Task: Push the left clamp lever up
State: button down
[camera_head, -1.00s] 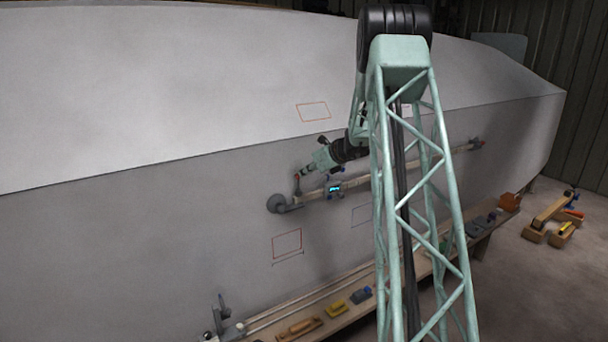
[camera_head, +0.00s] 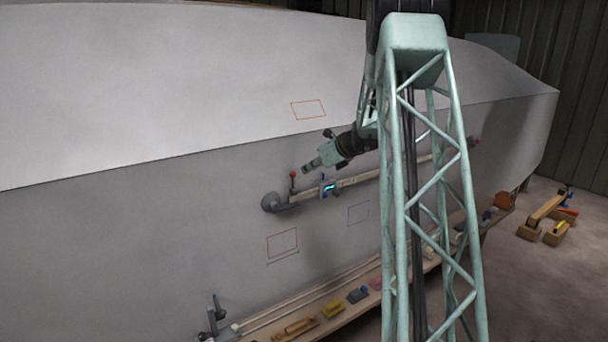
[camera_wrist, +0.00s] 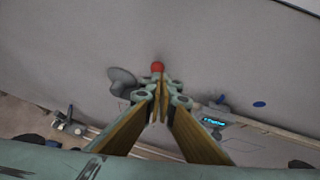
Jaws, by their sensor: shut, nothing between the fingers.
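The left clamp lever (camera_head: 292,182) has a red knob and stands up from the left end of a pale bar on the hull side. Beside it is the round grey clamp pad (camera_head: 270,203). My gripper (camera_head: 306,169) is up and to the right of the red knob, with a small gap showing in the head view. In the wrist view the closed fingertips (camera_wrist: 160,84) point toward the red knob (camera_wrist: 157,66), which shows just beyond them. The fingers hide the lever's lower part there. The grey pad also shows in the wrist view (camera_wrist: 122,82).
A gauge with a lit display (camera_head: 328,187) sits on the bar (camera_head: 355,180) right of the lever. A red knob (camera_head: 474,142) marks the bar's far end. Below, a plank shelf (camera_head: 350,314) holds several tools. Outlined rectangles mark the hull (camera_head: 200,215), otherwise clear around the lever.

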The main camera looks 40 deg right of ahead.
jog(key=s+r, duration=0.4)
jog(key=r, duration=0.2)
jog(key=shift+s+d+r, duration=0.15)
jog(key=shift+s+r, duration=0.1)
jog(key=shift+r, duration=0.15)
dwell(0.6)
